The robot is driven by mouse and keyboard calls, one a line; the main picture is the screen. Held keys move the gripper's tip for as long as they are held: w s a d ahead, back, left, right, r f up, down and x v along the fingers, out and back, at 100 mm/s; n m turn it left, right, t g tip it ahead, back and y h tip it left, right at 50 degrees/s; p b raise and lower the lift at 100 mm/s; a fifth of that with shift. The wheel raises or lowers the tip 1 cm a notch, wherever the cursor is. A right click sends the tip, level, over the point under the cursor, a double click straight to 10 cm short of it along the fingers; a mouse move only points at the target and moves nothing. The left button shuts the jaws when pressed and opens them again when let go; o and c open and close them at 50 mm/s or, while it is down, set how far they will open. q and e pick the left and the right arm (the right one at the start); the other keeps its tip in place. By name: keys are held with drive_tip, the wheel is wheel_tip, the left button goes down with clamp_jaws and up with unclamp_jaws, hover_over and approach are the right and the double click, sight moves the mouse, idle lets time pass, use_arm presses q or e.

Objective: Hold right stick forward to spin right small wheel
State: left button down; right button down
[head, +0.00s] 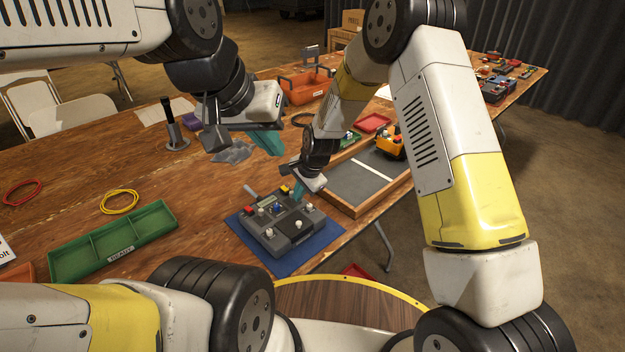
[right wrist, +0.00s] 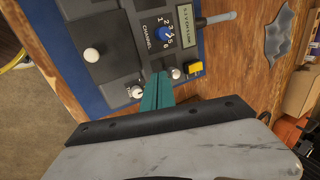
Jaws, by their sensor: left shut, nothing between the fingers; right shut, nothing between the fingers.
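A grey controller (head: 285,238) lies on a blue mat (head: 243,235). It has two white-knobbed sticks at its front; the right stick (head: 298,223) stands about upright and also shows in the right wrist view (right wrist: 92,55). My right gripper (head: 298,193) is shut and empty, its teal fingertips (right wrist: 160,77) low over the controller's right rear, between the blue channel dial (right wrist: 165,32) and a small pale knob (right wrist: 137,92). It is apart from the right stick. My left gripper (head: 270,142) is shut and empty above the table. An orange machine (head: 390,144) sits in the tray; its small wheels are indistinct.
A wood-framed grey tray (head: 347,186) with a white line lies right of the controller. A green divided tray (head: 113,245) and yellow ring (head: 120,201) lie left. A dark stand (head: 171,125) and red-orange toolbox (head: 306,87) stand farther back. Bare tabletop lies left of the controller.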

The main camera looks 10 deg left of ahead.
drive_tip(key=shift+a, duration=0.15)
drive_tip(key=shift+w+a+r+g+h, duration=0.25)
drive_tip(key=shift+w+a+g+h, duration=0.3)
drive_tip(key=shift+g+h, duration=0.2)
drive_tip(key=shift+w+a+r+h, duration=0.1)
drive_tip(key=shift+a+h, duration=0.15)
drive_tip(key=shift+w+a, duration=0.2)
drive_tip(key=shift+s+d, duration=0.1)
idle(2.5)
drive_tip(key=shift+s+d+f, duration=0.35)
drive_tip(key=shift+s+d, duration=0.05)
drive_tip(key=shift+d, duration=0.15)
